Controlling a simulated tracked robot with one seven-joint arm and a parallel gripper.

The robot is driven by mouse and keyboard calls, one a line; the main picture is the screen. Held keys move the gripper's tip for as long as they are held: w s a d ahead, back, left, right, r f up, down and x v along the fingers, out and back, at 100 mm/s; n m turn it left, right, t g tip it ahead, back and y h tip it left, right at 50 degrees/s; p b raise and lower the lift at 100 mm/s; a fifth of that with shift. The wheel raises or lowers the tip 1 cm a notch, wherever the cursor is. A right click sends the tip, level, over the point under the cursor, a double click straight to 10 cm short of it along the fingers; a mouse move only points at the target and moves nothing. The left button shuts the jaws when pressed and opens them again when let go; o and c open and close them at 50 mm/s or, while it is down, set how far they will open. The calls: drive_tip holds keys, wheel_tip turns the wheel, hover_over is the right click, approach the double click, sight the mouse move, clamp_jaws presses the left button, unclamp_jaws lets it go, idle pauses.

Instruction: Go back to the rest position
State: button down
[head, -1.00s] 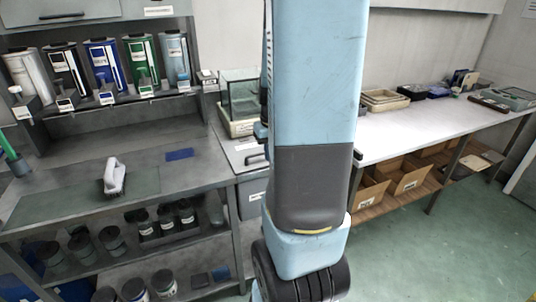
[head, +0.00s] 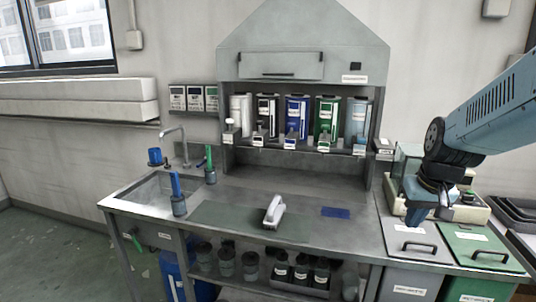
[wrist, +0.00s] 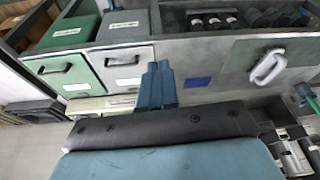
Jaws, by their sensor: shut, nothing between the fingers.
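My gripper (head: 418,215) hangs at the right in the head view, pointing down above the lidded bins beside the bench. Its blue fingers (wrist: 158,85) are together and empty in the wrist view. My arm reaches in from the right edge of the head view. A white handled tool (head: 273,211) lies on the green mat (head: 220,218) on the bench, well left of my gripper. The tool also shows in the wrist view (wrist: 268,68).
A grey-lidded bin (head: 408,242) and a green-lidded bin (head: 475,248) stand below and right of my gripper. Several dispensers (head: 297,120) line the hood shelf. A sink (head: 160,190) is at the left. A blue pad (head: 335,212) lies on the bench.

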drive_tip(key=s+a+r+n+t, duration=0.1)
drive_tip(key=s+a+r+t, duration=0.1)
drive_tip(key=s+a+r, duration=0.6)
drive_tip(key=shift+s+a+r+n, duration=0.2)
drive_tip(key=shift+s+a+n, duration=0.1)
drive_tip(key=shift+a, duration=0.55)
